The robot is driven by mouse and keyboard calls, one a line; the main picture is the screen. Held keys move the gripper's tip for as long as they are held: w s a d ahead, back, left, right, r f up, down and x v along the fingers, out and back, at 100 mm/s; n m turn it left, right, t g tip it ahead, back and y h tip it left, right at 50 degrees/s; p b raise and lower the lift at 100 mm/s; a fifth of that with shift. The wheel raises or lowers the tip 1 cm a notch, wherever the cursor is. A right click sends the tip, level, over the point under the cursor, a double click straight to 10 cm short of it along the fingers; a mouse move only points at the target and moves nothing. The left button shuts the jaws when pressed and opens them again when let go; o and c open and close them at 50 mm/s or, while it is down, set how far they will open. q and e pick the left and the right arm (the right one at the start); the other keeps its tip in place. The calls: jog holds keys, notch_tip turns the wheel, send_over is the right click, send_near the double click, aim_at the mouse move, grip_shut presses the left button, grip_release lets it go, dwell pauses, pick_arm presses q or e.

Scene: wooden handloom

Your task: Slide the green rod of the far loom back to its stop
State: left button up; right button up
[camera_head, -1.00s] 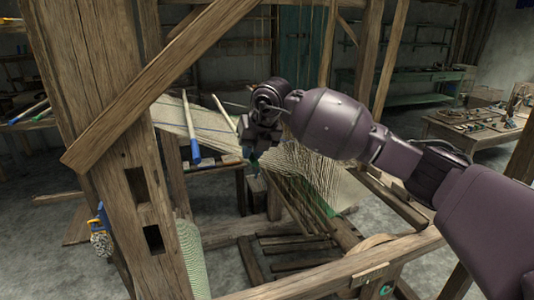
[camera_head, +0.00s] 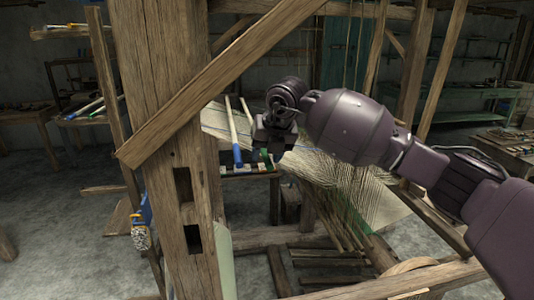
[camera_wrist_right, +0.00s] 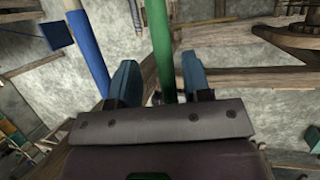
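The green rod (camera_wrist_right: 160,45) runs lengthwise between the two fingers of my right gripper (camera_wrist_right: 160,82) in the right wrist view. The fingers stand on either side of it, with a visible gap at its left. In the head view the right gripper (camera_head: 268,152) is over the far end of the loom cloth, and a small green part (camera_head: 266,156) shows beside it. Most of the rod's coloured end is hidden by the gripper there. A blue-ended rod (camera_head: 236,150) lies just left of it, and also shows in the wrist view (camera_wrist_right: 88,45). My left gripper is not in view.
A thick wooden post (camera_head: 160,120) with a diagonal brace (camera_head: 215,85) stands left of my right arm. Woven cloth and warp threads (camera_head: 345,180) stretch below the arm. A workbench (camera_head: 510,150) stands at the right.

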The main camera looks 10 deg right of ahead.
jog(key=shift+r, duration=0.1)
jog(key=b+v, duration=0.1)
jog(key=v, duration=0.9)
jog(key=shift+s+r, duration=0.2)
jog(key=shift+r, duration=0.05)
jog(key=shift+d, duration=0.1)
